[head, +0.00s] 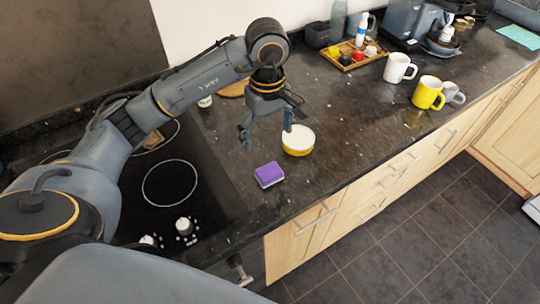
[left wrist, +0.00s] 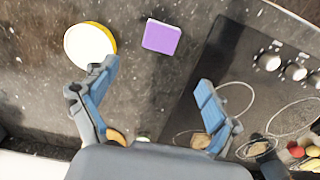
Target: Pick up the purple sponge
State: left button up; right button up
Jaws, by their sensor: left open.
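The purple sponge (head: 269,174) has a pale underside and lies on the dark granite counter, near its front edge and just right of the stove. It also shows in the left wrist view (left wrist: 161,37), top centre, beyond the fingertips and between their lines. My left gripper (head: 268,138) is open and empty above the counter, behind the sponge and apart from it. Its two blue-padded fingers (left wrist: 158,78) are spread in the left wrist view. My right gripper is not in view.
A yellow bowl with a white inside (head: 298,140) stands close to the sponge, beside a left finger. The black stove (head: 170,183) with knobs lies to the left. A white mug (head: 398,68), a yellow mug (head: 427,93) and a wooden tray (head: 351,62) stand farther right.

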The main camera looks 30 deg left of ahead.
pick_arm(q)
jog(key=p, duration=0.2)
send_over(269, 171)
notch_tip(269, 171, down, 6)
jog(key=shift+s+r, duration=0.15)
notch_tip(269, 171, down, 2)
jog(key=shift+a+f, duration=0.1)
jog(key=shift+w+f, duration=0.2)
jog(key=shift+s+f+p, duration=0.1)
jog(key=shift+f+p, duration=0.65)
jog(key=shift+p, duration=0.2)
jog(key=f, duration=0.1)
jog(key=f+p, duration=0.1)
jog(key=shift+d+f, duration=0.2)
jog(key=shift+f, duration=0.45)
jog(key=shift+a+f, duration=0.1)
jog(key=shift+f, duration=0.1)
jog(key=c, duration=0.9)
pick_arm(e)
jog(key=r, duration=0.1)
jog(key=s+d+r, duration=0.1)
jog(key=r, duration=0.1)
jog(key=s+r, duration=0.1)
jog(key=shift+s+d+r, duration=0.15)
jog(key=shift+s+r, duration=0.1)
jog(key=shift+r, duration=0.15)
